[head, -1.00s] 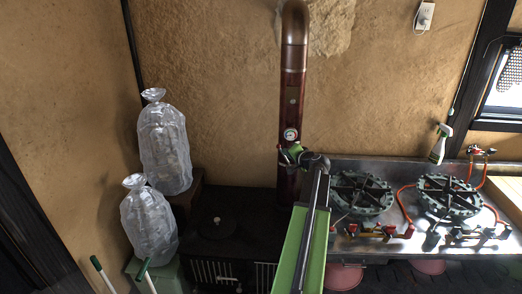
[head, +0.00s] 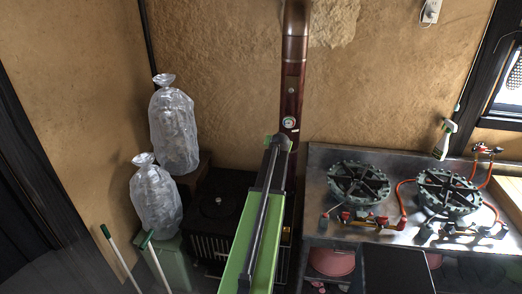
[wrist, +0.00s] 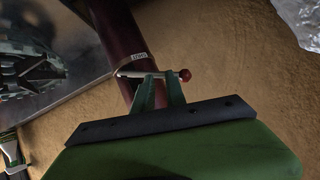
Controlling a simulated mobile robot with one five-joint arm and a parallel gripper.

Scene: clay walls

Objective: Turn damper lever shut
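The maroon stove pipe (head: 292,100) stands against the clay wall in the head view and runs diagonally in the wrist view (wrist: 118,38). A thin metal damper lever (wrist: 134,75) with a red knob (wrist: 185,75) sticks out from the pipe, beside a small white label (wrist: 139,57) that I cannot read surely. My gripper (wrist: 159,75) has its two green fingers apart, tips at the lever, which crosses in front of them. I cannot tell whether they touch it. In the head view, my arm mostly hides the gripper and the lever is not visible.
A round gauge (head: 289,123) sits on the pipe above my gripper. A metal counter (head: 315,180) with burners (head: 360,182) and red hoses is at the right. Filled clear bags (head: 173,130) stand at the left. A dark stove (head: 218,205) is below.

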